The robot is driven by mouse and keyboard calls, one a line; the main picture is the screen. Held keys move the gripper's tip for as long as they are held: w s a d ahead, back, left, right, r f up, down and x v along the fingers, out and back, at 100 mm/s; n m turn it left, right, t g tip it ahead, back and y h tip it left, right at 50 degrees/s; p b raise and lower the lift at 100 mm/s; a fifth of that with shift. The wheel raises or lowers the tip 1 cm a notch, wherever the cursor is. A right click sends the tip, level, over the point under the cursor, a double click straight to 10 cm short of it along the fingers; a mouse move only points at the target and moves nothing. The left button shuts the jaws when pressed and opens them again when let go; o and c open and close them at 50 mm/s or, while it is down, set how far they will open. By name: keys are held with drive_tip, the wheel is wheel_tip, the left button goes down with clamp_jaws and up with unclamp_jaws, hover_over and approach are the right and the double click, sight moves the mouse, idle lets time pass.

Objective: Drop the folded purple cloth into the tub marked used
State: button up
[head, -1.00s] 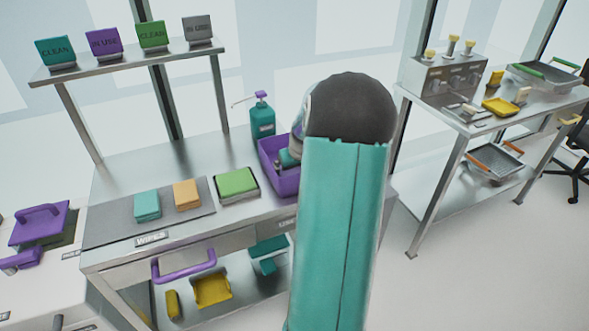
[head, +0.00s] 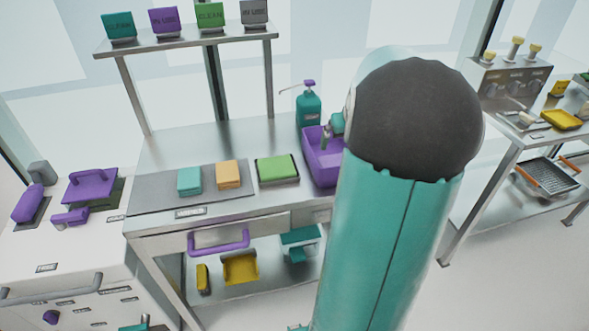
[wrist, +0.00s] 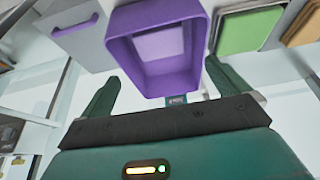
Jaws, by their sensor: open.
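The purple tub (head: 318,165) stands on the right part of the steel bench, partly behind my arm. In the wrist view the tub (wrist: 160,15) lies just beyond my fingertips, with its open top facing me. A pale lilac square (wrist: 162,42) shows inside it; I cannot tell whether this is the folded cloth or the tub's floor. My gripper (wrist: 161,72) is open, its two green fingers wide apart with nothing between them. In the head view it is at the tub's back right, mostly hidden by my arm. No purple cloth shows on the bench.
A teal cloth (head: 190,181) and an orange cloth (head: 228,175) lie on the grey mat. A green cloth (head: 277,168) sits in a tray left of the tub. A teal pump bottle (head: 308,108) stands behind the tub. A sign shelf (head: 190,42) rises at the back.

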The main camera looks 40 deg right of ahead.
drive_tip(key=w+a+r+n, duration=0.2)
drive_tip(key=a+r, duration=0.1)
drive_tip(key=a, duration=0.9)
drive_tip(key=w+a+r+n, duration=0.15)
drive_tip(key=a+r, duration=0.25)
drive_tip(key=a, duration=0.7)
drive_tip(key=s+a+n+t+y, duration=0.1)
drive_tip(key=s+a, duration=0.4)
drive_tip(key=a, duration=0.5)
drive_tip(key=s+a+n+y, duration=0.1)
drive_tip(key=s+a, duration=0.4)
drive_tip(key=a, duration=0.6)
drive_tip(key=shift+s+a+n+t, duration=0.2)
drive_tip(key=shift+n+t, duration=0.15)
drive_tip(key=shift+t, duration=0.05)
